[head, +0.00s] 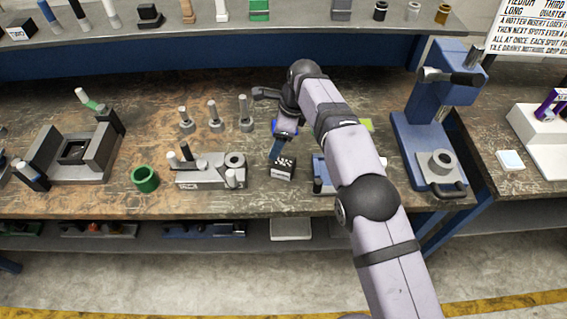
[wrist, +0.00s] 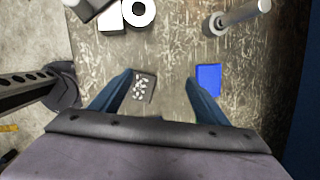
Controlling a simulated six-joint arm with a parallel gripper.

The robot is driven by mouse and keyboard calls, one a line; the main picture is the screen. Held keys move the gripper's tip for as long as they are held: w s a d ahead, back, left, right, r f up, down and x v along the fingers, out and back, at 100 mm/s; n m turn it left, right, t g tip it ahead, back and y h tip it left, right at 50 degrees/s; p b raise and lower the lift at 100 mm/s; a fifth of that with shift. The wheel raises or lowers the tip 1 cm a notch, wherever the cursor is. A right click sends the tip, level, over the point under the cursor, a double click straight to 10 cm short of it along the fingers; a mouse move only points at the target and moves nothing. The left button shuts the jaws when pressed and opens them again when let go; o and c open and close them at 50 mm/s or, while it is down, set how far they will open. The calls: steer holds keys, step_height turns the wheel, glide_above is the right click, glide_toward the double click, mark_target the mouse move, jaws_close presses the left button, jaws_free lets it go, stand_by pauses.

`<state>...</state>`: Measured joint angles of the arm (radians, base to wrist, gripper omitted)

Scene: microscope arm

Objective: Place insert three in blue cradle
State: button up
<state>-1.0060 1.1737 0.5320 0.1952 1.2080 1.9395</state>
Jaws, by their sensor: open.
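Three metal inserts stand upright on bases on the bench in the head view: left (head: 185,117), middle (head: 214,114) and right (head: 245,113). No number is readable, so I cannot tell which is insert three. One upright insert also shows in the wrist view (wrist: 240,16). A blue fixture (head: 319,181), possibly the blue cradle, is partly hidden behind my arm. A flat blue patch (wrist: 208,80) lies near my right finger in the wrist view. My gripper (wrist: 160,90) is open and empty, above the bench beside a small dark block with white marks (wrist: 141,88).
The dark block (head: 283,168) stands right of a grey fixture (head: 205,173) with a ring and pegs. A green ring (head: 145,179) and grey vise-like fixture (head: 72,155) are at left. A blue press (head: 430,140) stands at right. Clear bench lies behind the inserts.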

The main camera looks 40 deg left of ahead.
mark_target(284, 163)
steer(key=d+h, duration=0.1)
steer(key=d, duration=0.1)
steer(key=d+m+h, duration=0.1)
steer(key=d, duration=0.1)
steer(key=shift+r+m, duration=0.2)
steer(key=shift+m, duration=0.1)
steer(key=shift+s+a+f+p, duration=0.15)
steer(key=shift+f+p, duration=0.4)
steer(key=shift+f, duration=0.65)
steer(key=shift+s+a+f+p, duration=0.15)
steer(key=shift+f+p, duration=0.45)
steer(key=shift+f, duration=0.65)
steer(key=shift+s+f+p, duration=0.2)
steer(key=shift+f+p, duration=0.35)
steer(key=shift+f, duration=0.65)
steer(key=shift+c, duration=0.4)
jaws_close()
steer(key=shift+w+a+r, duration=0.1)
steer(key=shift+a+r, duration=0.05)
steer(key=shift+r, duration=0.05)
